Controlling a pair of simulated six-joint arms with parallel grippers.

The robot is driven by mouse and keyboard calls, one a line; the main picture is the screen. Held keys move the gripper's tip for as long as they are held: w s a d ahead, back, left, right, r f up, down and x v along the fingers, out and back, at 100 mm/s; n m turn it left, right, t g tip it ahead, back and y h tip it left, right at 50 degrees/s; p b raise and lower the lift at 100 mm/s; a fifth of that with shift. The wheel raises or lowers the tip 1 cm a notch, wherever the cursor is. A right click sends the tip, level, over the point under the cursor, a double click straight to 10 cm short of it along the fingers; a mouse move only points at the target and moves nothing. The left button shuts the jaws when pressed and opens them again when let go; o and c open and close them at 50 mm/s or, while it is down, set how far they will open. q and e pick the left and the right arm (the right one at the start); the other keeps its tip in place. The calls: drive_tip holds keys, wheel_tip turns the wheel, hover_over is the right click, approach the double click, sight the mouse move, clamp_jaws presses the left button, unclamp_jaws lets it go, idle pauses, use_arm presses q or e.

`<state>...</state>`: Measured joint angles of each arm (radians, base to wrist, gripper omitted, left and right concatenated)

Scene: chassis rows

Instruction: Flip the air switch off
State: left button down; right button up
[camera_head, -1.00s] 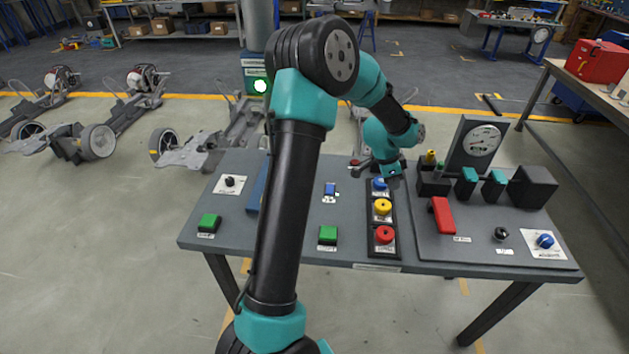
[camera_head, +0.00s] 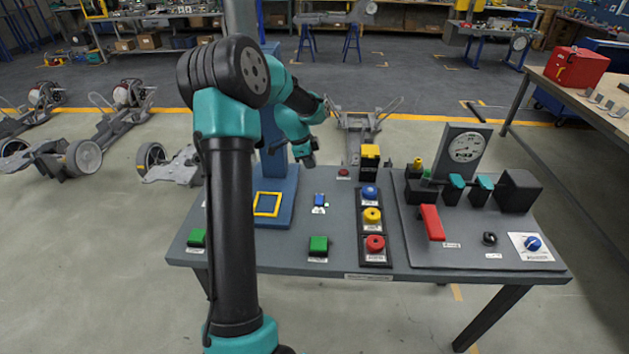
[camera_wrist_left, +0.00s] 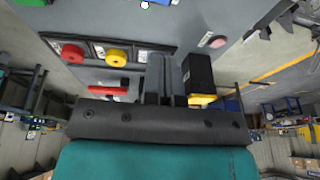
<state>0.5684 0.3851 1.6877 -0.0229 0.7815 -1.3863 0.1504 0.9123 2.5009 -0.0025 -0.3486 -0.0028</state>
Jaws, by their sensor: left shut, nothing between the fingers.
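The switch labels are too small to read, so I cannot tell for sure which control is the air switch. A red lever (camera_head: 432,222) lies on the right-hand panel in front of the round gauge (camera_head: 466,147). A small blue switch (camera_head: 319,200) sits mid-bench. A black post with a yellow top (camera_head: 370,155) stands at the back edge; it also shows in the left wrist view (camera_wrist_left: 198,72). My left gripper (camera_head: 310,160) is shut and empty, above the back of the bench, left of the post. Its fingers show in the wrist view (camera_wrist_left: 160,78). My right gripper is not seen.
Blue, yellow and red buttons stand in a column on a black strip (camera_head: 375,262). Green buttons (camera_head: 318,243) are near the front edge. A blue stand with a yellow square (camera_head: 267,204) is at left. The gauge panel holds a black knob (camera_head: 490,238) and a blue knob (camera_head: 533,243).

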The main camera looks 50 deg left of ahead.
sight(320, 197)
use_arm(q)
drive_tip(key=x, duration=1.2)
drive_tip(key=shift+s+a+f, duration=0.25)
drive_tip(key=shift+w+a+f, duration=0.1)
drive_tip(key=shift+f, duration=0.55)
